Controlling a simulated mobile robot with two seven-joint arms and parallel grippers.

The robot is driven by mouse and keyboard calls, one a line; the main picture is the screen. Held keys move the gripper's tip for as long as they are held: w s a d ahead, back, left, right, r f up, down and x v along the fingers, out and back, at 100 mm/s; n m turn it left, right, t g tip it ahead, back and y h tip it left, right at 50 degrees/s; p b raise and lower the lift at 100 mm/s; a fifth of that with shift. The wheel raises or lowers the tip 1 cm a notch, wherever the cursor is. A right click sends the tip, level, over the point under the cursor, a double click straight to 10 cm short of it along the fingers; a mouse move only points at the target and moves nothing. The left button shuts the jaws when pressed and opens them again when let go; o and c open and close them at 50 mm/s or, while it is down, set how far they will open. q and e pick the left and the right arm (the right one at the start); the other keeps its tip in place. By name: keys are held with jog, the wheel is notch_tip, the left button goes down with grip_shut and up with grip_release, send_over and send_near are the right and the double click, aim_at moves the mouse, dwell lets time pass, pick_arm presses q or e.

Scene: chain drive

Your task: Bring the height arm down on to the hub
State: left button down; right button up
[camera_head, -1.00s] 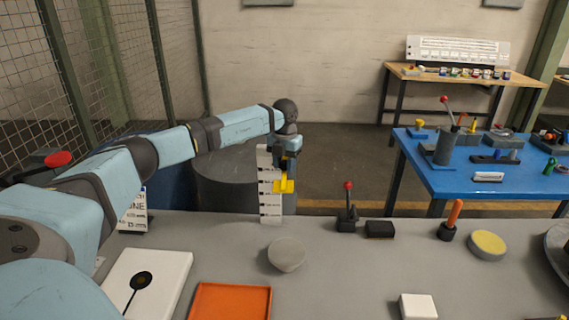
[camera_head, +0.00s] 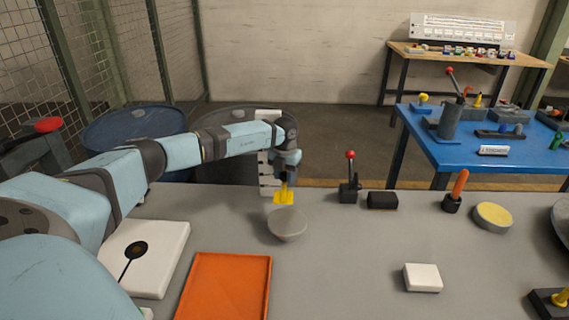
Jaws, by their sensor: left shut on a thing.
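The height arm is a yellow piece (camera_head: 284,196) in front of a white marked post (camera_head: 265,181) at the far edge of the grey bench. My left gripper (camera_head: 286,179) is shut on it from above and hides its upper part. The hub appears to be the round grey piece (camera_head: 287,224) on the bench, just nearer than the post. The yellow piece's lower edge shows right at the hub's far rim; I cannot tell whether they touch. My right gripper is not in view.
An orange tray (camera_head: 226,290) and a white plate with a black disc (camera_head: 165,235) lie in front. A red-knobbed lever (camera_head: 350,180), black block (camera_head: 382,200), orange-handled tool (camera_head: 458,186), yellow-topped disc (camera_head: 493,217) and white block (camera_head: 423,278) stand right. The bench's middle is clear.

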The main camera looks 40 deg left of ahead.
aim_at(285, 183)
pick_arm(q)
jog(key=shift+f+b, duration=0.5)
jog(key=shift+f, duration=1.45)
jog(key=c, duration=0.7)
grip_release()
jog(key=shift+c, duration=0.2)
notch_tip(285, 183, up, 14)
jog(key=shift+f, duration=0.1)
